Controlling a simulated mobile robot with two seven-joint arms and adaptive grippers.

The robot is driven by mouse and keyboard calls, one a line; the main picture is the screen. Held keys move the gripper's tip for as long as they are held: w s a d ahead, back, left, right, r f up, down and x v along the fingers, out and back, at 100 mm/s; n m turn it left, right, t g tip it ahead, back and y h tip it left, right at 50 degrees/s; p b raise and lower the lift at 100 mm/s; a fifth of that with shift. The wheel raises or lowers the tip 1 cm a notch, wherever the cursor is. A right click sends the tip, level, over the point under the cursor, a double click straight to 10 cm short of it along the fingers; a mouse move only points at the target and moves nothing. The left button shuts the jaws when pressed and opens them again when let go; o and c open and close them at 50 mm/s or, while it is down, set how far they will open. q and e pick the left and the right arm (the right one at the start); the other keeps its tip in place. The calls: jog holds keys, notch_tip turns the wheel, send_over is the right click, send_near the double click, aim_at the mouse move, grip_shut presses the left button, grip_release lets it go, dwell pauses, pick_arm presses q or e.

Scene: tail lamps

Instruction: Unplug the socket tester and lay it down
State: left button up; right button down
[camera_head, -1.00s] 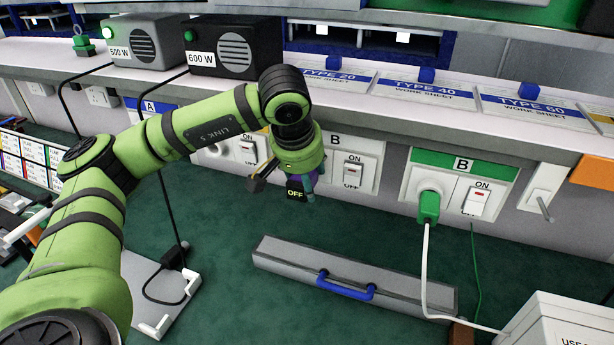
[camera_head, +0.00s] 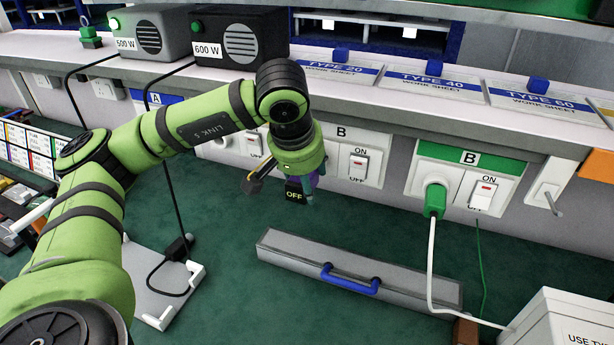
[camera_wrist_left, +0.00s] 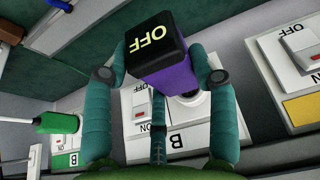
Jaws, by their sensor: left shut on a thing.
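The socket tester (camera_wrist_left: 158,58) has a black head reading OFF and a purple body. My left gripper (camera_wrist_left: 165,75) is shut on it, one teal finger on each side. In the head view the tester (camera_head: 295,192) hangs at the left gripper (camera_head: 306,180), in front of the wall sockets marked B (camera_head: 360,158). In the wrist view its purple body overlaps a round white socket (camera_wrist_left: 197,101). I cannot tell whether its plug is in or clear of the socket. My right gripper is not in view.
A grey case (camera_head: 360,272) with a blue handle lies on the green bench. A green plug (camera_head: 435,200) with a white cable is in the right socket.

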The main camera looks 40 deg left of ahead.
pick_arm(q)
jog(key=shift+s+d+b, duration=0.2)
jog(key=shift+s+b, duration=0.1)
jog(key=shift+s, duration=0.75)
